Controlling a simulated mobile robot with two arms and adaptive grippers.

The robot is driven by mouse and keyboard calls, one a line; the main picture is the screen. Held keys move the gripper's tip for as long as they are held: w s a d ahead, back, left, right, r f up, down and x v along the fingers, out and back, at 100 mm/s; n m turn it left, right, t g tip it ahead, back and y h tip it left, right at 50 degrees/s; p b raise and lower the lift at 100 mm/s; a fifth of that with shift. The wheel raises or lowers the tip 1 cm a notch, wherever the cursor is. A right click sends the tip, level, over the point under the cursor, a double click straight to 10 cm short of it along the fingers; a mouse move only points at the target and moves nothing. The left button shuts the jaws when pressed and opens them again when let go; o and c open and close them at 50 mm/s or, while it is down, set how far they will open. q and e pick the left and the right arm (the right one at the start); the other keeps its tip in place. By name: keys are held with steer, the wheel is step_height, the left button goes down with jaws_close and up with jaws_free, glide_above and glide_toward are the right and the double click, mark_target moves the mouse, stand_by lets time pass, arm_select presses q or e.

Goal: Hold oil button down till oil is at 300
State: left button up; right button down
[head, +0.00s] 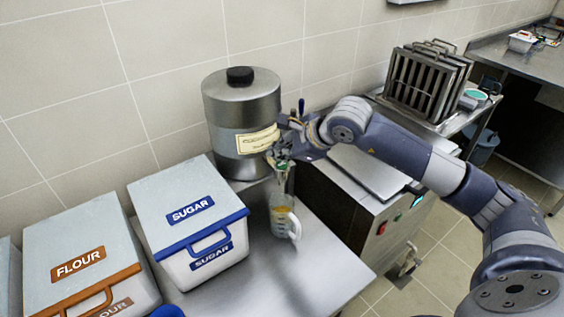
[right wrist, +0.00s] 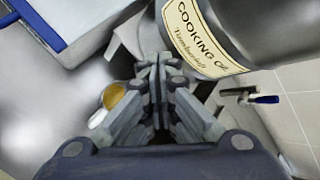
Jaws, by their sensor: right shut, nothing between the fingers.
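The metal cooking oil container (head: 226,112) with a black knob lid stands against the wall. Its label reads "COOKING O…" in the right wrist view (right wrist: 203,40). A clear measuring jug (head: 284,222) with a white handle stands on the counter below, holding some yellow oil; I cannot read its level. The jug's oil (right wrist: 114,96) also shows partly behind my fingers. My right gripper (head: 279,160) is shut and empty, in front of the container's lower part and above the jug. In the right wrist view its fingers (right wrist: 156,72) are together. The gripper hides any button, so contact is unclear.
A white sugar bin (head: 188,262) with a blue rim and a flour bin (head: 75,240) stand left of the jug. A steel appliance (head: 371,240) is at right. A blue-handled item (right wrist: 265,99) lies right of the fingers. The counter front (head: 315,277) is clear.

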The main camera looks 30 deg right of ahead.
mark_target(280, 166)
steer(key=shift+r, duration=0.15)
steer(key=shift+r+p, duration=1.2)
steer(key=shift+r, duration=1.35)
steer(key=shift+f, duration=0.1)
